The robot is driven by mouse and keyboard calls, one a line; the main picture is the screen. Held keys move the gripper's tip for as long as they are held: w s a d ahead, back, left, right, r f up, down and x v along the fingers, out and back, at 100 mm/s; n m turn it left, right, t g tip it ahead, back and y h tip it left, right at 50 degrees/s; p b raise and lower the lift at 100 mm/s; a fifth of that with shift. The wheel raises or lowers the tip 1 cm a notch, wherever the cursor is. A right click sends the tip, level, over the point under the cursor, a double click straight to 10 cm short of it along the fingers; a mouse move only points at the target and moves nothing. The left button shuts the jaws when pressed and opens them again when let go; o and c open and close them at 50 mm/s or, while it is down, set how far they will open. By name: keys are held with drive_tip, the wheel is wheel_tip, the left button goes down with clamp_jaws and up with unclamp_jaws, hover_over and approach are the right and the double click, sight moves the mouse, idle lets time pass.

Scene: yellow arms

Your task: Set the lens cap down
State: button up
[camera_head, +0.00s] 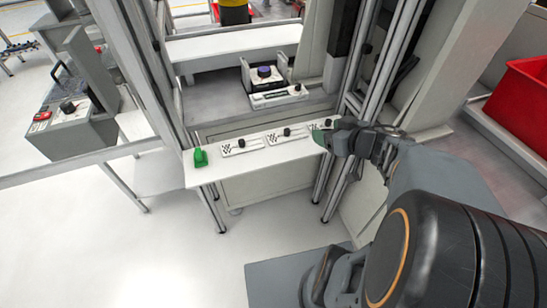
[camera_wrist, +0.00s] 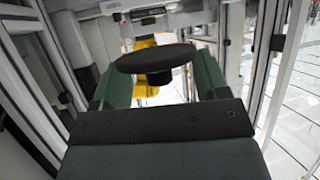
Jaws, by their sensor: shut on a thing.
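The lens cap is a black round disc with a short stub beneath, in the wrist view (camera_wrist: 155,58). It sits between the two green finger pads of my gripper (camera_wrist: 164,74), which is shut on it. In the head view my gripper (camera_head: 327,134) is at the right end of a narrow white shelf (camera_head: 225,173), close to its surface. I cannot tell whether the cap touches anything below.
Patterned plates with black knobs lie along the shelf, one in the middle (camera_head: 287,134) and one left of it (camera_head: 240,145). A green block (camera_head: 200,157) stands at the shelf's left end. Metal posts rise close beside my arm. A red bin (camera_head: 520,105) is at the right.

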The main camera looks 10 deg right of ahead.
drive_tip(key=shift+s+d+f, duration=0.2)
drive_tip(key=shift+s+f, duration=0.25)
drive_tip(key=shift+f, duration=0.3)
drive_tip(key=w+p, duration=0.1)
drive_tip(key=p, duration=0.1)
drive_tip(key=w+p, duration=0.1)
drive_tip(key=p, duration=0.1)
drive_tip(key=w+f+p, duration=0.1)
drive_tip(key=p, duration=0.1)
drive_tip(key=shift+w+d, duration=0.35)
drive_tip(key=b, duration=0.2)
hover_over(315, 144)
drive_tip(key=f, duration=0.8)
drive_tip(key=shift+s+f, duration=0.25)
drive_tip(key=shift+w+f, duration=0.15)
drive_tip(key=shift+f, duration=0.1)
drive_tip(key=shift+w+f+b, duration=0.1)
drive_tip(key=shift+f+b, duration=0.25)
drive_tip(key=shift+f, duration=1.2)
drive_tip(key=shift+f, duration=0.1)
drive_tip(key=shift+f+b, duration=0.45)
drive_tip(key=shift+f, duration=0.1)
